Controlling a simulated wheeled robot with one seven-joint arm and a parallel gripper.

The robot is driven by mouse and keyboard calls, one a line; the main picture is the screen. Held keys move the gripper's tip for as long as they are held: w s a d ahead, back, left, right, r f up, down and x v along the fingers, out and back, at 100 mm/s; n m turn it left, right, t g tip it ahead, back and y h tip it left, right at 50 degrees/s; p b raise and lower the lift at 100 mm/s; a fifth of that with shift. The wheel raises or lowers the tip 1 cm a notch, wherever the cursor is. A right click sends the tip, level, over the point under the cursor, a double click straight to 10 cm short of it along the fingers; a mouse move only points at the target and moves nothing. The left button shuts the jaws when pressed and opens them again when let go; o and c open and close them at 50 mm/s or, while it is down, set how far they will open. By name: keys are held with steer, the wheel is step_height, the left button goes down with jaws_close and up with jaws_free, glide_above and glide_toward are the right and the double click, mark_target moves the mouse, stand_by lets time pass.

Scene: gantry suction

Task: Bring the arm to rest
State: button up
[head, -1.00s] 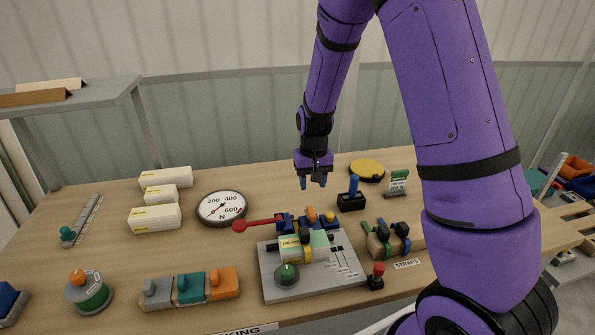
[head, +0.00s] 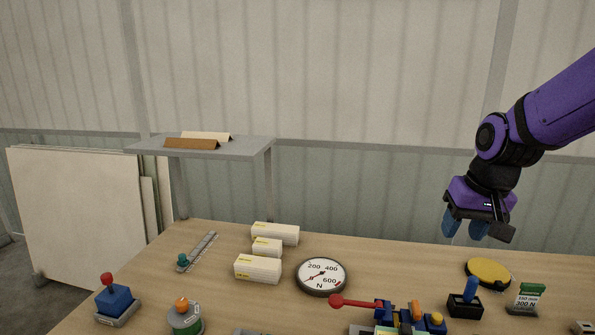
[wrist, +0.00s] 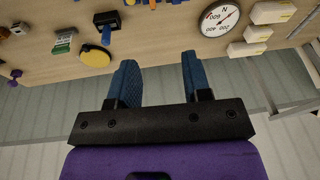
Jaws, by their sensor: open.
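My purple arm reaches in from the right in the head view. My gripper (head: 466,224) hangs above the back right of the wooden table (head: 215,290), pointing down. Its two blue fingers stand apart with nothing between them. In the wrist view my gripper (wrist: 158,75) also shows open and empty, with a clear gap between the fingers. It touches nothing on the table.
Below my gripper are a yellow disc (head: 488,271), a black block with a blue handle (head: 466,303) and a green-topped card (head: 527,297). A round gauge (head: 321,276), several white boxes (head: 258,269) and a red-ended lever (head: 352,302) lie left. A grey shelf (head: 250,146) stands behind.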

steer(key=s+r+t, duration=0.1)
steer(key=s+r, duration=0.3)
steer(key=s, duration=0.4)
steer(key=s+r+n+t, duration=0.1)
steer(key=s+r, duration=0.3)
steer(key=s, duration=0.5)
steer(key=shift+s+r+t+h, duration=0.15)
steer(key=shift+r+t+h, duration=0.25)
